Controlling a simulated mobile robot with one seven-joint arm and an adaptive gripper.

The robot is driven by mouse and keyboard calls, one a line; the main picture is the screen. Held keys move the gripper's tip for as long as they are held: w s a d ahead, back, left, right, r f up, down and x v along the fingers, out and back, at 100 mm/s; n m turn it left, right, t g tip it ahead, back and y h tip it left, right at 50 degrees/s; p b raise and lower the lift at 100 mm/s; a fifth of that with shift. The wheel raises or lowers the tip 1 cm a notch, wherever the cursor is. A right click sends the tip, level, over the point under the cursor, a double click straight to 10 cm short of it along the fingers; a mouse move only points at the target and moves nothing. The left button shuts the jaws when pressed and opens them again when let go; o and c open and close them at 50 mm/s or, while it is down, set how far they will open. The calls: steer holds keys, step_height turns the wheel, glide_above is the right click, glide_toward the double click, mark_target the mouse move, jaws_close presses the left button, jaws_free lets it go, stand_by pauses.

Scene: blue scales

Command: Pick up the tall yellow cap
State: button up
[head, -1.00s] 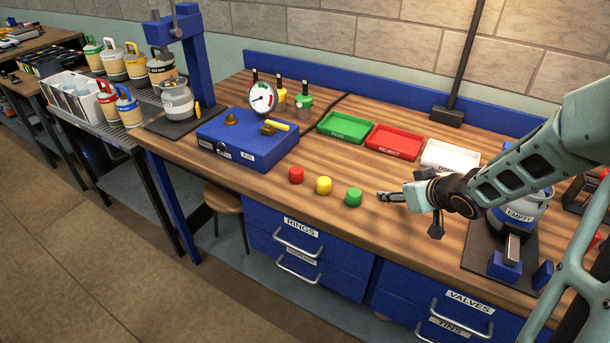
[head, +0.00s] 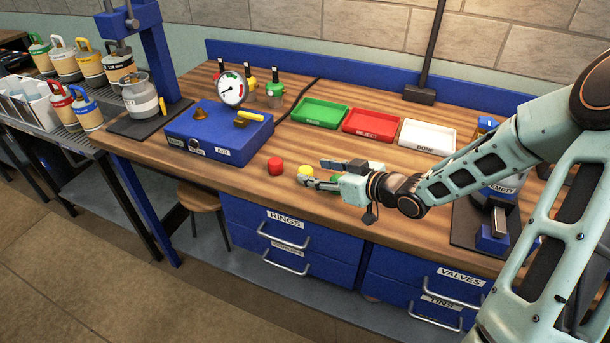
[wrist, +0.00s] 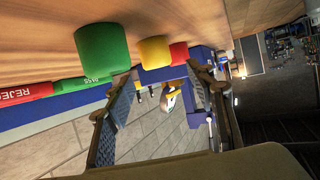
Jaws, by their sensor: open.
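The yellow cap (head: 305,171) stands on the wooden bench between the red cap (head: 275,166) and the green cap (head: 336,180). My gripper (head: 314,172) is open and empty, low over the bench at the right of the yellow cap, its fingers pointing left. It covers most of the green cap in the head view. In the wrist view the yellow cap (wrist: 155,52) shows ahead, roughly between the fingertips (wrist: 163,76), with the red cap (wrist: 179,54) behind it. The green cap (wrist: 102,50) is nearer, beside the left finger. I cannot tell any contact.
Green (head: 319,113), red (head: 370,122) and white (head: 427,135) trays stand behind the gripper. A blue box (head: 218,135) with a gauge (head: 230,89) is at the left. Bare bench lies between the caps and trays.

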mark_target(306, 170)
steer(key=x, duration=0.5)
steer(key=shift+w+f+b, duration=0.15)
steer(key=shift+f+b, duration=0.15)
steer(key=shift+f, duration=0.05)
steer(key=c, duration=0.9)
